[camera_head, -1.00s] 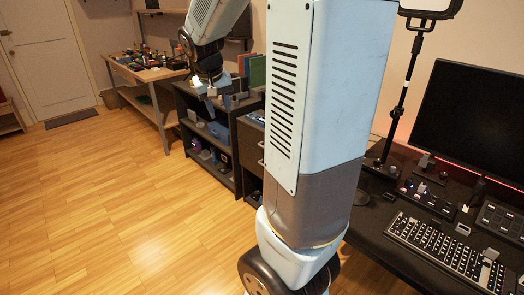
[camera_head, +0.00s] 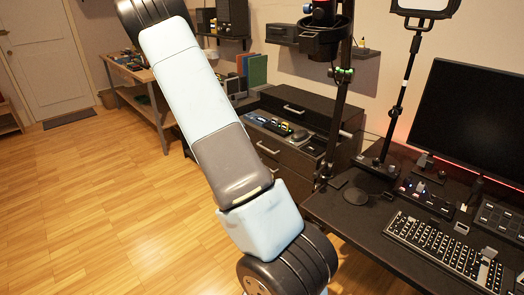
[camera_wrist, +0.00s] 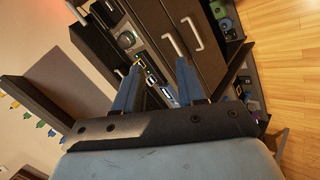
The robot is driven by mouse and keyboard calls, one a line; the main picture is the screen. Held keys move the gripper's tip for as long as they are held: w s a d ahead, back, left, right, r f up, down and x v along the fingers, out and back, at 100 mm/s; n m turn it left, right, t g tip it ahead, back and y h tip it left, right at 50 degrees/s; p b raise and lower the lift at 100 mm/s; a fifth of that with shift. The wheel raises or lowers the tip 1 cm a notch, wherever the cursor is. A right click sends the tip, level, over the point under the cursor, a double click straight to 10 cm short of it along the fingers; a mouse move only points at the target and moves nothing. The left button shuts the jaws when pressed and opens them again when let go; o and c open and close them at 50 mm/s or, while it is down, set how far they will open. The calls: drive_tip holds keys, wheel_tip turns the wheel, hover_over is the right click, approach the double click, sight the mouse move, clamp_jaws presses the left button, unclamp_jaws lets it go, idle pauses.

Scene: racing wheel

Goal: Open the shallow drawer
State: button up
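A dark cabinet (camera_head: 318,113) stands against the wall, with drawer fronts that have pale bar handles. Its upper front drawer (camera_head: 285,157) looks closed in the head view, with a handle (camera_head: 267,147). In the wrist view two drawer handles show, an upper one (camera_wrist: 172,46) and a lower one (camera_wrist: 192,33). The front with the upper handle looks narrower; I cannot be sure it is the shallow drawer. My gripper (camera_wrist: 157,82) is open and empty, with its two blue fingers apart and pointing toward the cabinet. It is out of sight in the head view.
Small colored items (camera_head: 270,125) lie on top of the cabinet. A black stand (camera_head: 340,110) rises beside it. A desk with a keyboard (camera_head: 445,245) and monitor (camera_head: 470,120) is at right. The wood floor (camera_head: 110,215) at left is clear.

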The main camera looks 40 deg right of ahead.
drive_tip(key=w+d+f+n+t+h, duration=0.1)
drive_tip(key=w+d+f+n+h, duration=0.3)
drive_tip(key=f, duration=0.7)
drive_tip(key=w+d+f+n+t+h, duration=0.1)
drive_tip(key=w+d+f+h, duration=0.35)
drive_tip(key=f, duration=0.75)
drive_tip(key=w+d+f+y, duration=0.1)
drive_tip(key=d, duration=0.6)
drive_tip(key=w+d+f, duration=0.1)
drive_tip(key=d, duration=0.7)
drive_tip(key=shift+w+f+y, duration=0.35)
drive_tip(key=shift+w+f, duration=0.05)
clamp_jaws()
